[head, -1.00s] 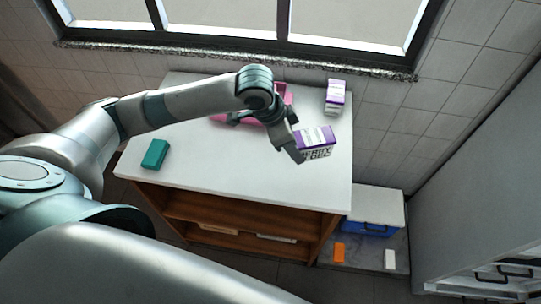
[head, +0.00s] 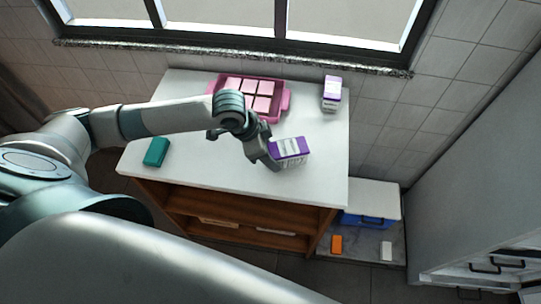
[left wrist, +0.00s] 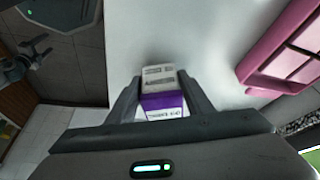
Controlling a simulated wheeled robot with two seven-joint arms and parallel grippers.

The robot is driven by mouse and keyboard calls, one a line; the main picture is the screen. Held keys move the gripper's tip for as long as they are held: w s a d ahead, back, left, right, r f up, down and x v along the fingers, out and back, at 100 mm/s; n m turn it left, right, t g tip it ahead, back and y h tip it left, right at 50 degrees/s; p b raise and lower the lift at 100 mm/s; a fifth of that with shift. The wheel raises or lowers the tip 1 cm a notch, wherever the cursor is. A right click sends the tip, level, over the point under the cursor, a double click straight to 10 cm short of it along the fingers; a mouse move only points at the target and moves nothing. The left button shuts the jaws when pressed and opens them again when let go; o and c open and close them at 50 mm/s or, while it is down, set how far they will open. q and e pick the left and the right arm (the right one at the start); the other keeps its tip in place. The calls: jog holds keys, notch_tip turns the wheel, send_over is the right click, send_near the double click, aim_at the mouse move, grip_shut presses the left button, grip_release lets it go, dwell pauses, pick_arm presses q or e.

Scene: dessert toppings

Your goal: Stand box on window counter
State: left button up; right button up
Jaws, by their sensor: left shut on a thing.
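A purple and white box (head: 290,149) is held in my left gripper (head: 273,160) over the right front part of the white counter (head: 210,170) under the window. In the left wrist view the box (left wrist: 162,103) sits between the two fingers of my left gripper (left wrist: 160,97), which are shut on it. I cannot tell whether its underside touches the counter. A similar purple and white box (head: 332,94) stands upright at the counter's back right.
A pink tray (head: 285,99) of pink squares lies at the back, partly behind my left arm. A teal box (head: 156,152) lies at the left. A lower unit (head: 372,197) stands right of the counter. The counter's middle front is clear.

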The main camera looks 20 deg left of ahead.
pick_arm(q)
jog(key=shift+f, duration=0.9)
jog(key=o, duration=1.3)
jog(key=shift+f, duration=0.15)
jog(key=shift+r, duration=0.2)
jog(key=shift+b+v, duration=1.1)
jog(key=shift+v, duration=4.85)
